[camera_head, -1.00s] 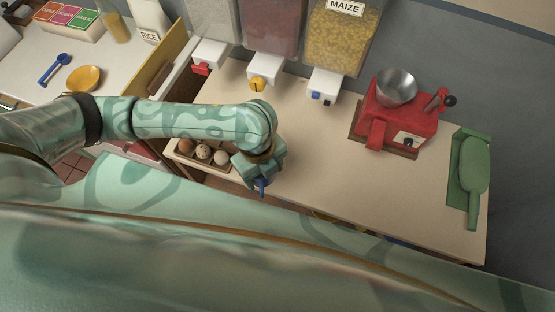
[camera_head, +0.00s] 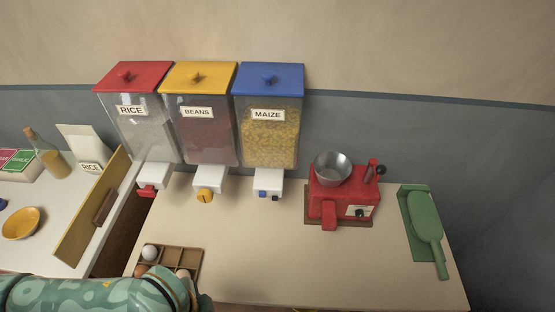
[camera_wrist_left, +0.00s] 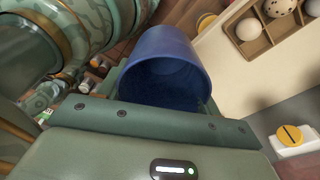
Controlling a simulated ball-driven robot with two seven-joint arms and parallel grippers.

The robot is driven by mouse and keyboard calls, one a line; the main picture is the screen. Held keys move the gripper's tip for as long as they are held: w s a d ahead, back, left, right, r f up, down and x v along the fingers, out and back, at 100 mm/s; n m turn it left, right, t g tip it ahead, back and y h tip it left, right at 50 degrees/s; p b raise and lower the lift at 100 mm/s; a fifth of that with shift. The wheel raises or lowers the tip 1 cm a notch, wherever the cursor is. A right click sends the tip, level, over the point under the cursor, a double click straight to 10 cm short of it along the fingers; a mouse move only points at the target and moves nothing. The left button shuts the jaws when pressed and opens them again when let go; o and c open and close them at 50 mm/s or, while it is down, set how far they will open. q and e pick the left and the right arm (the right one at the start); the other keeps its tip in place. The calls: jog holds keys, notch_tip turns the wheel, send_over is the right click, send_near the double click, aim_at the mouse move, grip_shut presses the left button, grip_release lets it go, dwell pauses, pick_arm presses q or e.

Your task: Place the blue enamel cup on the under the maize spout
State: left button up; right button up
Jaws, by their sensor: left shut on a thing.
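The blue enamel cup (camera_wrist_left: 165,65) fills the upper middle of the left wrist view, its dark inside showing. My left gripper (camera_wrist_left: 163,108) is shut on it; the fingertips are mostly hidden by the cup. In the head view my left arm comes in at the bottom left, and the cup is out of sight below the picture edge. The maize dispenser (camera_head: 271,137) has a blue lid and yellow grain. Its white maize spout (camera_head: 268,180) with blue parts hangs over the counter, with bare counter below it. My right gripper is not in view.
The rice spout (camera_head: 152,175) and beans spout (camera_head: 208,180) are left of the maize spout. A red mill (camera_head: 342,195) with a metal bowl stands to its right, then a green scoop (camera_head: 424,222). An egg tray (camera_head: 186,256) lies near my left arm. The counter middle (camera_head: 265,250) is clear.

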pick_arm(q)
jog(key=w+a+r+n+b, duration=0.2)
jog(key=w+r+n+b, duration=0.1)
jog(key=w+r+n, duration=0.3)
jog(key=w+a+r+n+y+b, duration=0.1)
jog(key=w+a+r+n+b, duration=0.2)
jog(key=w, duration=0.7)
notch_tip(320, 180, up, 3)
jog(key=n, duration=0.4)
jog(key=shift+w+f+t, duration=0.15)
jog(key=shift+t, duration=0.25)
